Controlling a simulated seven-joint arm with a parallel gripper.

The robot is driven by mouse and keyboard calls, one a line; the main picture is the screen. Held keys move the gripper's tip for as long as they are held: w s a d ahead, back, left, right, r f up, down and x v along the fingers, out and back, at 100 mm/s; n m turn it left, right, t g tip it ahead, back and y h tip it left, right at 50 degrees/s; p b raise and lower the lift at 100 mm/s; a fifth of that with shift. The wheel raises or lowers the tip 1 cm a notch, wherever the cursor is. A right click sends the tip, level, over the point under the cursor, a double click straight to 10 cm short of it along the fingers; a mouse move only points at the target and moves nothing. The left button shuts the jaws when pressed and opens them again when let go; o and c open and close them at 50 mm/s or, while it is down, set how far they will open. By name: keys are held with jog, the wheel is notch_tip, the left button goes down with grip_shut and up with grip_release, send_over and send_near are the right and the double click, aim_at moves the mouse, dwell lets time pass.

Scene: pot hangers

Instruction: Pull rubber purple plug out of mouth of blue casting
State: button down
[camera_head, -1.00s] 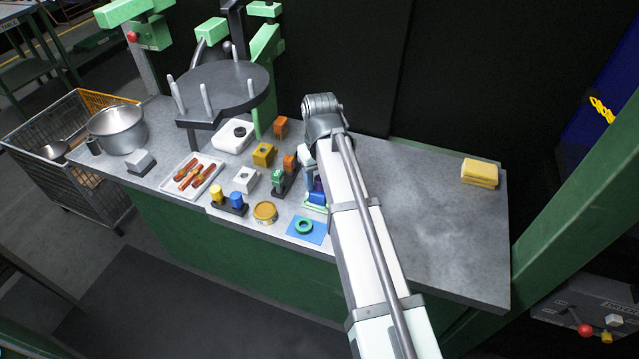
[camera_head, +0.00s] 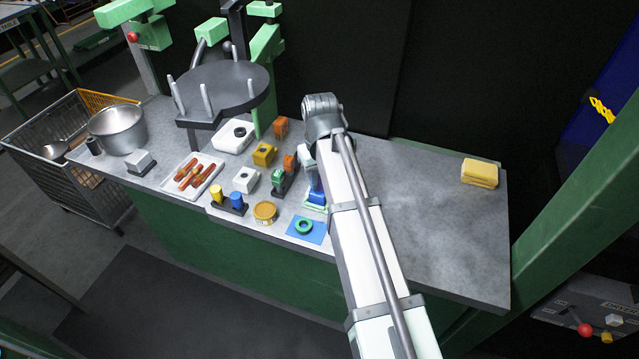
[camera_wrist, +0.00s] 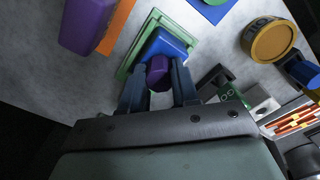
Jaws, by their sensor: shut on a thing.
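The blue casting (camera_wrist: 168,46) sits on a green-edged base (camera_wrist: 130,68) in the wrist view. In the head view the casting (camera_head: 317,197) shows beside my arm, partly hidden. The purple plug (camera_wrist: 157,70) is between the fingertips of my gripper (camera_wrist: 159,78), at the near side of the casting. My gripper is shut on the plug. The plug overlaps the casting in the wrist view, and I cannot tell how deep it sits in the mouth. My arm hides the plug in the head view.
A larger purple block (camera_wrist: 87,22) stands next to an orange strip (camera_wrist: 117,24). A blue mat with a green ring (camera_head: 304,227), a round tin (camera_head: 265,212) and several small blocks stand left of my arm. The bench right of my arm is clear up to a yellow sponge (camera_head: 479,173).

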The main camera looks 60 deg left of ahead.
jog(key=shift+r, duration=0.9)
dwell(1.0)
jog(key=shift+w+a+r, duration=0.15)
jog(key=shift+r, duration=0.85)
jog(key=shift+w+a+r, duration=0.1)
jog(key=shift+r, duration=0.85)
jog(key=shift+s, duration=0.1)
